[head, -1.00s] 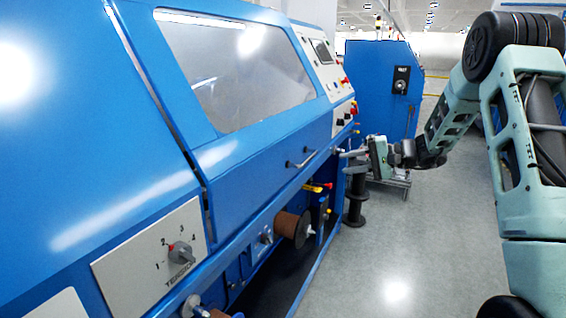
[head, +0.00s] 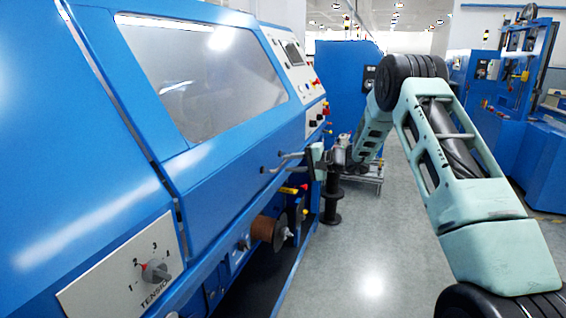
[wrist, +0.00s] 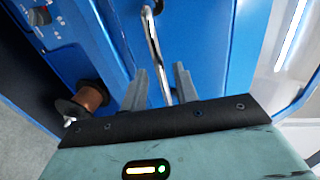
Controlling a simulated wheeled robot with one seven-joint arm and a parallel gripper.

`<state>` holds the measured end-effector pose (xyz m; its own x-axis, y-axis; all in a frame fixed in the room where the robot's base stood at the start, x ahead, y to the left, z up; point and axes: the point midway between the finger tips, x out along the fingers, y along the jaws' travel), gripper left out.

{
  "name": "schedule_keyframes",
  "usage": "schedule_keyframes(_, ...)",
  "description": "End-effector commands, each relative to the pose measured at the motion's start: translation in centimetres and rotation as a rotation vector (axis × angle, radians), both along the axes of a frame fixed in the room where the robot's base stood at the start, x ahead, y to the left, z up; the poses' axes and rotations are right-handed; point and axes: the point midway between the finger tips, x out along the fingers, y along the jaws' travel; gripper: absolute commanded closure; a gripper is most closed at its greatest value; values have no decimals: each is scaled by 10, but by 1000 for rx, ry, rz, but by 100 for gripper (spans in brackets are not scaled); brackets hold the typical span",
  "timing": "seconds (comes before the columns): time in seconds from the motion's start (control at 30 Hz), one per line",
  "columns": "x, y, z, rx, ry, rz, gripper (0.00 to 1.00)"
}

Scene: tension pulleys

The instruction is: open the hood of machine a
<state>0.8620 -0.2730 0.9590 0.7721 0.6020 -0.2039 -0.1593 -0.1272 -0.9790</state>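Machine a's blue hood (head: 215,175), with a large clear window (head: 205,75), is down on the machine at the left of the head view. A thin metal handle (head: 268,169) sits low on the hood's front; it also shows in the wrist view (wrist: 153,42) as a bent bar. My gripper (head: 287,160) is at the handle. In the wrist view my gripper (wrist: 161,80) has its two fingers apart, and the bar runs between them from this angle. I cannot tell whether a finger touches the bar.
A tension knob (head: 154,271) is on the machine's front left. A brown spool (head: 264,228) sticks out below the hood, with a black spool (head: 332,205) beyond. A control panel (head: 295,60) is right of the window. Grey floor (head: 385,235) is open at the right.

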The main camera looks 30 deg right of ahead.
Motion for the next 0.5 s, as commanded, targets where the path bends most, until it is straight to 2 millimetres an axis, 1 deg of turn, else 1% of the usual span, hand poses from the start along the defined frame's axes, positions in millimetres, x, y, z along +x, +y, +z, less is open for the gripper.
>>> schedule_keyframes(0.03,6,6,-1,0,0,2,70)
schedule_keyframes(0.2,21,17,-5,0,1,1,70)
schedule_keyframes(0.3,25,20,-6,0,0,0,70)
schedule_keyframes(0.5,26,20,-7,1,0,-1,70)
